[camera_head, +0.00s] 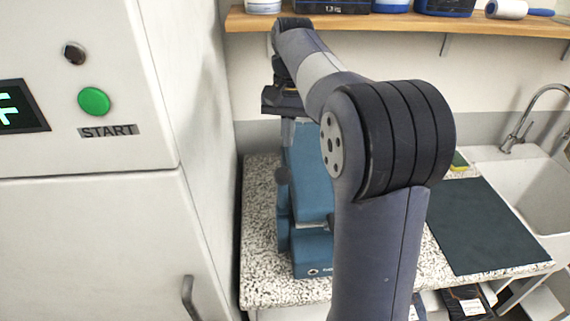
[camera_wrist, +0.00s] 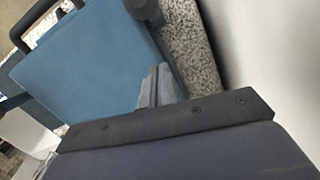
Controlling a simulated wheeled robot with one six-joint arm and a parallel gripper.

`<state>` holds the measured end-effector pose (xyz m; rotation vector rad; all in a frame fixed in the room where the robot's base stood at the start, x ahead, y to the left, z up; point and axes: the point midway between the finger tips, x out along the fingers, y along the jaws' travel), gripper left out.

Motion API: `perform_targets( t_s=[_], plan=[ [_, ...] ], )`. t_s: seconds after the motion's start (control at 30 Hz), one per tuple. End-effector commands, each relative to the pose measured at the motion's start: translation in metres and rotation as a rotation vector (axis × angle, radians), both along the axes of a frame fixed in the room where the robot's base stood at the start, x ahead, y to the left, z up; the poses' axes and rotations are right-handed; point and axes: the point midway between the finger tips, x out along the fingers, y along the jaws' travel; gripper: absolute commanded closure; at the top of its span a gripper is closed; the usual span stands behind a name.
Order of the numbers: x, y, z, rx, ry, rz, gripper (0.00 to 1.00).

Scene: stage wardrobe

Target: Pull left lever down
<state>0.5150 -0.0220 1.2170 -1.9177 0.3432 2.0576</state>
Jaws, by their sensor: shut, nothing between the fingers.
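A blue machine (camera_head: 310,185) stands on the speckled counter, partly hidden behind my arm. A lever with a dark round knob (camera_head: 282,176) is on its left side, the knob at the upper end. My gripper (camera_head: 287,138) points down above the knob, with its fingers shut and empty. In the wrist view the shut gripper (camera_wrist: 157,82) shows over the blue top of the machine (camera_wrist: 85,65). A dark rounded part, likely the lever knob (camera_wrist: 143,10), shows at the top edge there. I cannot tell whether the fingers touch anything.
A white cabinet (camera_head: 85,235) with a green START button (camera_head: 93,101) stands close on the left. A wooden shelf (camera_head: 400,24) with containers hangs above. A dark mat (camera_head: 485,225) and a sink (camera_head: 520,185) lie to the right. The speckled counter (camera_head: 262,235) is bare left of the machine.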

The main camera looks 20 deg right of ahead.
Motion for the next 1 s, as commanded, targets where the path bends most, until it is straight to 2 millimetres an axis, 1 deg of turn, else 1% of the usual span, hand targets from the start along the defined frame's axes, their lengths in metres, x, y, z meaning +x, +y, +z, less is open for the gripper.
perform_targets(
  t_s=[0.03, 0.2, 0.4, 0.5, 0.7, 1.0],
  plan=[
    [-0.001, 0.001, -0.011, 0.001, 0.004, 0.0, 1.0],
    [-0.004, 0.003, -0.045, 0.0, 0.005, 0.0, 1.0],
    [-0.026, 0.013, -0.046, 0.0, 0.0, 0.003, 1.0],
    [-0.033, 0.015, -0.048, 0.0, 0.001, 0.002, 1.0],
    [-0.039, 0.018, -0.05, 0.0, 0.0, 0.001, 1.0],
    [-0.039, 0.018, -0.05, 0.0, 0.0, 0.0, 1.0]
  ],
)
